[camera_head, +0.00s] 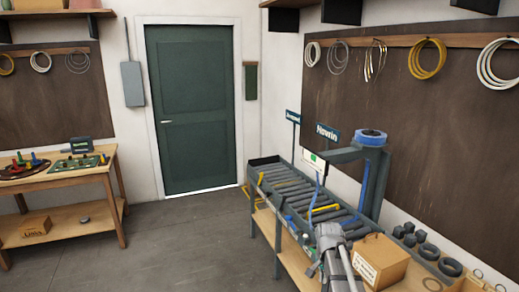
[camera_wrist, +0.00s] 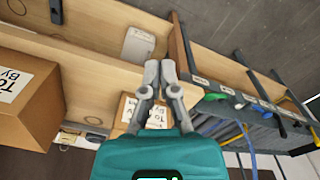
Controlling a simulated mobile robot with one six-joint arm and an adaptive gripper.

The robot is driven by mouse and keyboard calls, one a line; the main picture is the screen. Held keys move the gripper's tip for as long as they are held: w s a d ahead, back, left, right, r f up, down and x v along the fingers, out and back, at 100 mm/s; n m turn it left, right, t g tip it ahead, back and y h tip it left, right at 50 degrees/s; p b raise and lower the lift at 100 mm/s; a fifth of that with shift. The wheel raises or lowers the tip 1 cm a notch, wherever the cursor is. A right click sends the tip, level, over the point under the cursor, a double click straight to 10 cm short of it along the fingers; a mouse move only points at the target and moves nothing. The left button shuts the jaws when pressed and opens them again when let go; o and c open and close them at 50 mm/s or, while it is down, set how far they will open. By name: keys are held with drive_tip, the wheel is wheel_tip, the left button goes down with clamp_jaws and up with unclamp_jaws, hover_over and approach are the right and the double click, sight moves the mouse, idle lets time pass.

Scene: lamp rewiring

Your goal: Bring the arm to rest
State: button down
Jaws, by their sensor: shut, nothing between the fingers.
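My gripper (camera_wrist: 160,68) is shut and empty in the wrist view, its two grey fingertips together in front of the teal wrist body. It points over the wooden surface (camera_wrist: 98,50) beside the rack; its height above that surface is hard to tell. In the head view grey parts of my arm show at the front of the rack bench, and the gripper's fingers cannot be made out there.
A cardboard box (camera_head: 380,262) stands on the bench beside the slotted rack (camera_head: 298,190); the box also shows in the wrist view (camera_wrist: 30,75). Coloured cables (camera_wrist: 243,100) lie at the rack. Dark round parts (camera_head: 428,250) lie right. Floor (camera_head: 185,240) before the green door (camera_head: 190,110) is clear.

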drive_tip(key=s+a+f+n+b, duration=0.1)
drive_tip(key=s+a+n, duration=0.1)
drive_tip(key=s+n, duration=0.2)
drive_tip(key=s+a+f+n+b, duration=0.1)
drive_tip(key=s+n, duration=0.3)
drive_tip(key=s, duration=0.6)
drive_tip(key=shift+s+a+f+b, duration=0.15)
drive_tip(key=shift+a+f+b, duration=0.2)
drive_tip(key=shift+a+f, duration=0.4)
drive_tip(key=shift+r, duration=0.15)
